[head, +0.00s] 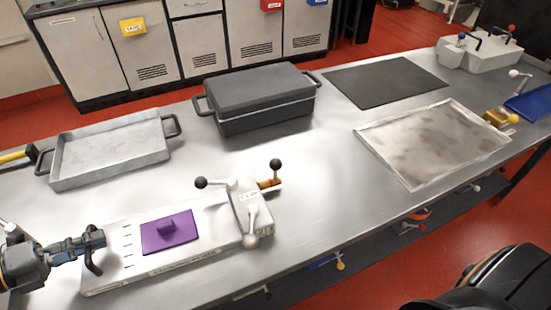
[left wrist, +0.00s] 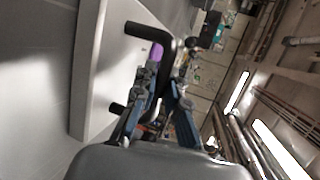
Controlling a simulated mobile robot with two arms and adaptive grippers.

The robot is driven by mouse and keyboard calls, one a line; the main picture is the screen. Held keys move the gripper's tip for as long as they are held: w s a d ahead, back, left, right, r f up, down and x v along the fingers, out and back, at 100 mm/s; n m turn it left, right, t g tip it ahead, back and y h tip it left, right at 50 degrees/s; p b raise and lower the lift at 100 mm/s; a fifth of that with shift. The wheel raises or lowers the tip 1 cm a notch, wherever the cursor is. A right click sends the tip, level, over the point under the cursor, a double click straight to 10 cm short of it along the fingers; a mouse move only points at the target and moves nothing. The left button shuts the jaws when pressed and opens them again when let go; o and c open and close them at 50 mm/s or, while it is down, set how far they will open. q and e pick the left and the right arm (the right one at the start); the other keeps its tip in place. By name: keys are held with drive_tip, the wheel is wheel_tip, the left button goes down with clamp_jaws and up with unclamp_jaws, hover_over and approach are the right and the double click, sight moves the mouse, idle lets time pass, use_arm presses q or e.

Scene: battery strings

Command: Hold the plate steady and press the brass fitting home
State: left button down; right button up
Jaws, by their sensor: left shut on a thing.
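A pale plate (head: 110,275) lies on the steel bench, with a purple block (head: 168,230) on it and a clamp-like fixture (head: 246,210) with ball-ended levers at its right end. A small brass-orange piece (head: 268,183) sticks out at the fixture's right side. My left gripper (head: 97,240) is at the plate's left end, shut on its black handle (head: 91,262). In the left wrist view the handle (left wrist: 150,32) runs between the fingers (left wrist: 165,75), beside the plate (left wrist: 92,70). My right gripper is not seen.
A grey tray (head: 110,155) and a dark lidded box (head: 260,98) stand behind. A black mat (head: 385,80) and a stained tray (head: 435,145) lie to the right, near a yellow-gold block (head: 496,118). Bare bench lies between the fixture and the stained tray.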

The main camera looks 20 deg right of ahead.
use_arm(q)
drive_tip(key=shift+d+r, duration=0.1)
drive_tip(key=shift+r, duration=0.15)
drive_tip(key=shift+w+f, duration=0.1)
drive_tip(key=shift+f, duration=0.25)
drive_tip(key=shift+s+f, duration=0.2)
idle(1.1)
